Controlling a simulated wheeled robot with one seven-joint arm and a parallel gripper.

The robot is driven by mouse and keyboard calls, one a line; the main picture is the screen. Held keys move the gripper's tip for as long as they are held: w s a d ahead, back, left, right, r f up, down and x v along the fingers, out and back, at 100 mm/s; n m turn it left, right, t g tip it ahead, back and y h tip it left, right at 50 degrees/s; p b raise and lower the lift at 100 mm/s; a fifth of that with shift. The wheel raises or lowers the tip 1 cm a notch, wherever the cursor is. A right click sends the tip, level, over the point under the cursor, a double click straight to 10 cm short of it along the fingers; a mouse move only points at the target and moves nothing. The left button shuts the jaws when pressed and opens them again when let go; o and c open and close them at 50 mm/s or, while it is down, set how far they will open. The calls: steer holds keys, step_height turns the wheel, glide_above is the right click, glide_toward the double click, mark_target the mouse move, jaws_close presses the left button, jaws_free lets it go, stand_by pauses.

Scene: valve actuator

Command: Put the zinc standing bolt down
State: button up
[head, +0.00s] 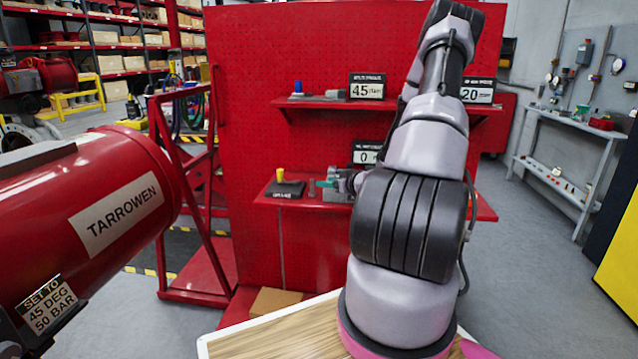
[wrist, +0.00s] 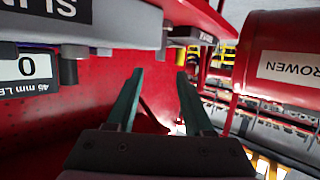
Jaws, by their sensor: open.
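In the head view my gripper (head: 328,181) is over the lower red shelf, with its teal fingers pointing left. In the wrist view the two fingers (wrist: 160,98) are spread, with nothing visible held between them. A small grey upright cylinder (head: 311,187), which looks like the zinc standing bolt, is on the lower shelf just left of the fingertips in the head view. It looks apart from them, but it is too small to be sure. A grey cylindrical piece (wrist: 68,68) shows at the left in the wrist view; I cannot tell whether it is the same bolt.
A black tray (head: 285,190) with a yellow-topped piece (head: 281,174) is left on the lower shelf (head: 290,203). A "0" display (head: 365,152) stands behind my arm. The upper shelf (head: 300,103) holds a blue-topped piece (head: 297,88). The red TARROWEN cylinder (head: 90,200) is at the left.

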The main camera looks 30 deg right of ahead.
steer(key=s+a+r+m+g+h, duration=0.1)
steer(key=s+a+r+g+h, duration=0.15)
steer(key=r, duration=0.45)
steer(key=s+a+r+m+g+h, duration=0.1)
steer(key=s+r, duration=0.2)
steer(key=r, duration=0.4)
steer(key=s+a+r+m+g+h, duration=0.1)
steer(key=s+a+r+g+h, duration=0.15)
steer(key=r, duration=0.55)
steer(key=s+a+r+m+y, duration=0.1)
steer(key=s+a+r, duration=0.2)
steer(key=s, duration=0.3)
steer(key=s+a+r+m+g+y, duration=0.1)
steer(key=s+a+r+y, duration=0.1)
steer(key=s+a, duration=0.4)
steer(key=s+a+r+m+y, duration=0.1)
steer(key=s+a+r+y, duration=0.1)
steer(key=s+a+r, duration=0.3)
steer(key=s, duration=0.3)
steer(key=shift+s, duration=0.15)
